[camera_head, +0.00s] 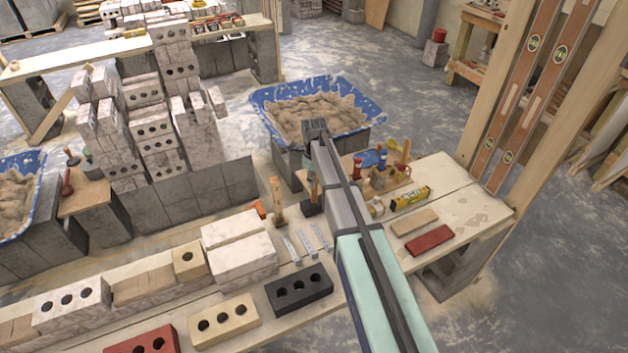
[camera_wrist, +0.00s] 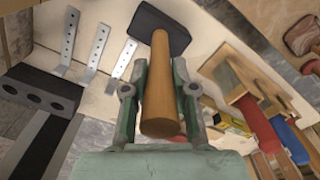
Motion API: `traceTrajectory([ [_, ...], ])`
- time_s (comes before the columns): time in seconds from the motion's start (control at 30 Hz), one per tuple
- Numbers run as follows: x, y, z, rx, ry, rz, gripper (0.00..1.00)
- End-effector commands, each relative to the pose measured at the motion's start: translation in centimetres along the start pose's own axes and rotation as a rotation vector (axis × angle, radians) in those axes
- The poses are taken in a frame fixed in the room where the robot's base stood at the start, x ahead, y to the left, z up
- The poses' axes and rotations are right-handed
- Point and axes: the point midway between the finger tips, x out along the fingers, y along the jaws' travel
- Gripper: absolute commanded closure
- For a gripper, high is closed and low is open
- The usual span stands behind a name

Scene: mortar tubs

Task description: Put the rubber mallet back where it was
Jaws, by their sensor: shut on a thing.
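The rubber mallet has a black head and a light wooden handle. In the wrist view its handle (camera_wrist: 161,85) lies between the fingers of my gripper (camera_wrist: 160,92), which is shut on it. The black head (camera_wrist: 159,27) is at the far end, beyond the fingertips. In the head view the mallet's dark head (camera_head: 311,208) shows low beside my arm, near the back edge of the bench. My arm hides most of my gripper there. I cannot tell whether the head touches the bench.
Metal brackets (camera_head: 302,246) lie just in front of the mallet. An upright wooden-handled tool (camera_head: 278,205) stands left of it. A wooden tool holder (camera_head: 388,182) stands to the right. A black brick (camera_head: 299,291) and pale blocks (camera_head: 238,255) are in front. A blue mortar tub (camera_head: 368,112) stands behind.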

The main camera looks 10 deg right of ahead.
Motion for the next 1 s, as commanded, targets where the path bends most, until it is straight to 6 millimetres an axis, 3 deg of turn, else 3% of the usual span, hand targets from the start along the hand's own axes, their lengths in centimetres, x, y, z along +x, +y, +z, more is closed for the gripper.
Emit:
traceTrajectory([
  [0.57,0.59,-0.01,0.01,0.000,-0.001,-0.001,1.00],
  [0.6,0.56,-0.01,0.01,0.000,-0.001,-0.001,0.63],
  [0.67,0.56,-0.01,0.01,0.000,0.000,-0.001,0.44],
  [1.0,0.52,0.00,0.00,0.000,0.000,0.000,0.44],
])
